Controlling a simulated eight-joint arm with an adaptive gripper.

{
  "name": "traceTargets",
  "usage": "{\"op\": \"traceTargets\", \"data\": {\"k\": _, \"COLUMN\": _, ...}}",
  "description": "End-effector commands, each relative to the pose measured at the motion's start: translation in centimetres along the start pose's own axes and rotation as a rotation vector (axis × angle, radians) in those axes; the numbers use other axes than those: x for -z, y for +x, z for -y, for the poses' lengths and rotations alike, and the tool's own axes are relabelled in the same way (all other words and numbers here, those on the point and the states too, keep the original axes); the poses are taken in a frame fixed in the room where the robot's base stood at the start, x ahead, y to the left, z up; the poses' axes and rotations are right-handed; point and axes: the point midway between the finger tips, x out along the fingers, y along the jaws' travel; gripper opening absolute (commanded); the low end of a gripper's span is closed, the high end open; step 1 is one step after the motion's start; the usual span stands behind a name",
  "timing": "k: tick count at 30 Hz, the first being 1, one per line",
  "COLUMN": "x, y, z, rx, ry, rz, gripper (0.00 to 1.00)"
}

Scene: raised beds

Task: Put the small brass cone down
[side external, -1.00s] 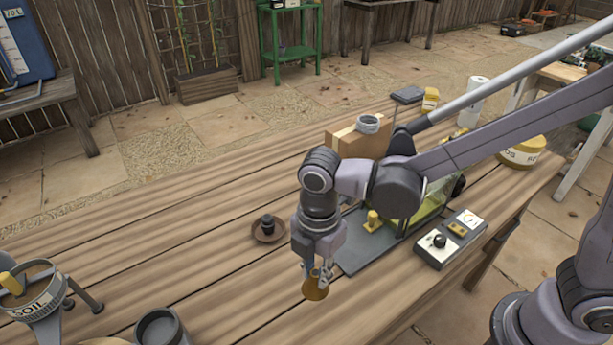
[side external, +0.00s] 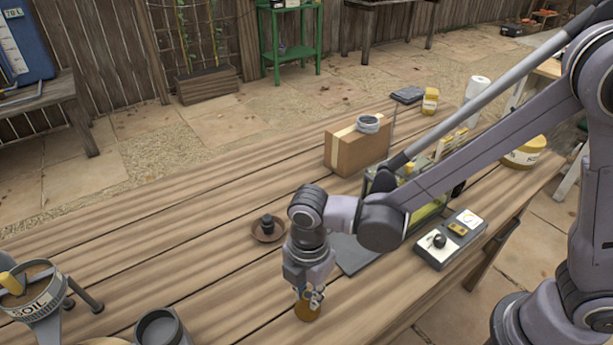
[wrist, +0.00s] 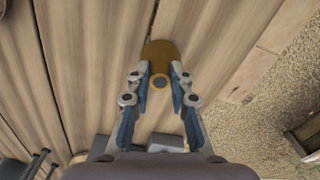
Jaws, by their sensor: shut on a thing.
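The small brass cone (side external: 307,308) is at the front of the wooden table, low at the tabletop, below my gripper (side external: 310,295). In the wrist view the brass cone (wrist: 160,52) shows as a rounded brass shape with a small dark round tip, between the two fingers of my gripper (wrist: 160,80). The fingers are shut on it near its narrow end. Whether its base touches the wood is hard to tell.
A brown saucer (side external: 257,236) with a small dark weight (side external: 267,224) stands behind left. A control box (side external: 450,238) and a dark grey plate (side external: 355,256) lie to the right. A cardboard box (side external: 352,152) stands farther back. A soil pot (side external: 32,296) and a grey cup (side external: 160,328) are at left. Bare planks lie between.

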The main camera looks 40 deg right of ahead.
Motion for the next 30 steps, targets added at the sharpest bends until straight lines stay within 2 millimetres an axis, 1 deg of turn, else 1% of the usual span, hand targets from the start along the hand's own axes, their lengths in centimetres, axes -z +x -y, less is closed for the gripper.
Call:
{"op": "traceTargets", "data": {"k": 1, "x": 0.0, "y": 0.1, "z": 0.0, "rx": 0.0, "ry": 0.0, "rz": 0.0, "gripper": 0.0}}
{"op": "traceTargets", "data": {"k": 2, "x": 0.0, "y": 0.1, "z": 0.0, "rx": 0.0, "ry": 0.0, "rz": 0.0, "gripper": 0.26}}
{"op": "traceTargets", "data": {"k": 3, "x": 0.0, "y": 0.1, "z": 0.0, "rx": 0.0, "ry": 0.0, "rz": 0.0, "gripper": 0.38}}
{"op": "traceTargets", "data": {"k": 4, "x": 0.0, "y": 0.1, "z": 0.0, "rx": 0.0, "ry": 0.0, "rz": 0.0, "gripper": 0.43}}
{"op": "traceTargets", "data": {"k": 13, "x": 0.0, "y": 0.1, "z": 0.0, "rx": 0.0, "ry": 0.0, "rz": 0.0, "gripper": 0.43}}
{"op": "traceTargets", "data": {"k": 17, "x": 0.0, "y": -0.5, "z": 0.0, "rx": 0.0, "ry": 0.0, "rz": 0.0, "gripper": 0.43}}
{"op": "traceTargets", "data": {"k": 20, "x": 0.0, "y": -1.5, "z": 0.0, "rx": 0.0, "ry": 0.0, "rz": 0.0, "gripper": 0.43}}
{"op": "traceTargets", "data": {"k": 23, "x": 0.0, "y": -3.0, "z": 0.0, "rx": 0.0, "ry": 0.0, "rz": 0.0, "gripper": 0.43}}
{"op": "traceTargets", "data": {"k": 30, "x": 0.0, "y": -6.9, "z": 0.0, "rx": 0.0, "ry": 0.0, "rz": 0.0, "gripper": 0.43}}
